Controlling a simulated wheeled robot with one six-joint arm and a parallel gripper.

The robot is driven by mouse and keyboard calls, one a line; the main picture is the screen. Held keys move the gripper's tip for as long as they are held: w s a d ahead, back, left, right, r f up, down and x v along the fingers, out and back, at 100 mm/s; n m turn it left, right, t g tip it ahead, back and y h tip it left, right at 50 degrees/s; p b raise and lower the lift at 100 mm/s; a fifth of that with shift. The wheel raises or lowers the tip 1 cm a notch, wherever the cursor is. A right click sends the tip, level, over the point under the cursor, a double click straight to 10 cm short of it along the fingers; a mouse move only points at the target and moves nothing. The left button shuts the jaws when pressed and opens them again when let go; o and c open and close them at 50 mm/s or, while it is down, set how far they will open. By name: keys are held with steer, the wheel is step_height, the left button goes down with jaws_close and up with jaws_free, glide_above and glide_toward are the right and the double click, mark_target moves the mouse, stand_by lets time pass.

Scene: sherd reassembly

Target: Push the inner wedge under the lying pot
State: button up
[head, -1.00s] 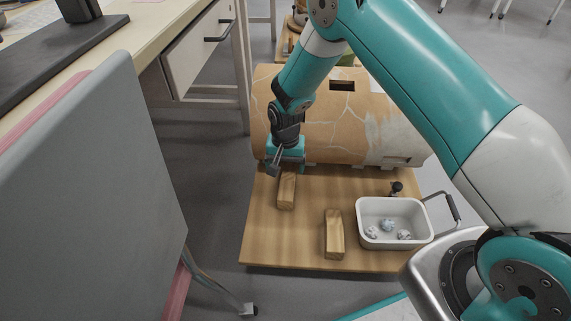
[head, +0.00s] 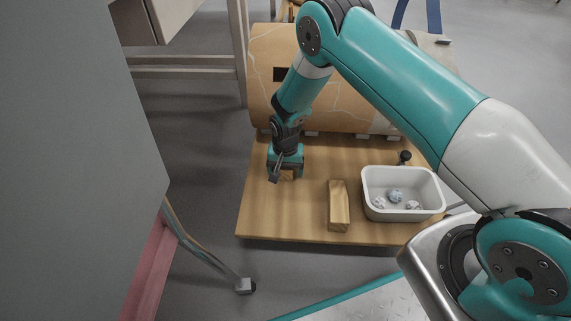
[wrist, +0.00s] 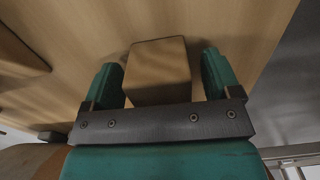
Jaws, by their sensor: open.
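The lying pot (head: 345,105), tan with pale cracks, rests along the back of the wooden board (head: 262,215). One wooden wedge (wrist: 158,70) lies on the board in front of the pot's left part, apart from it. My gripper (wrist: 162,72) is open, with a teal finger on each side of this wedge; whether they touch it I cannot tell. In the head view my gripper (head: 280,176) hides most of this wedge. A second wooden wedge (head: 338,206) lies further right on the board, apart from the pot.
A white tray (head: 376,207) with several small pale pieces stands on the board's right side. A dark knob (head: 404,157) stands behind it. A grey panel (head: 70,160) and a desk frame (head: 185,68) are at the left. The board's front left is clear.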

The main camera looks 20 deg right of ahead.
steer(key=shift+f, duration=0.4)
steer(key=c, duration=1.1)
steer(key=shift+w+d, duration=0.1)
steer(key=shift+w, duration=0.05)
steer(key=shift+w+d, duration=0.7)
steer(key=shift+w, duration=0.25)
steer(key=o, duration=1.1)
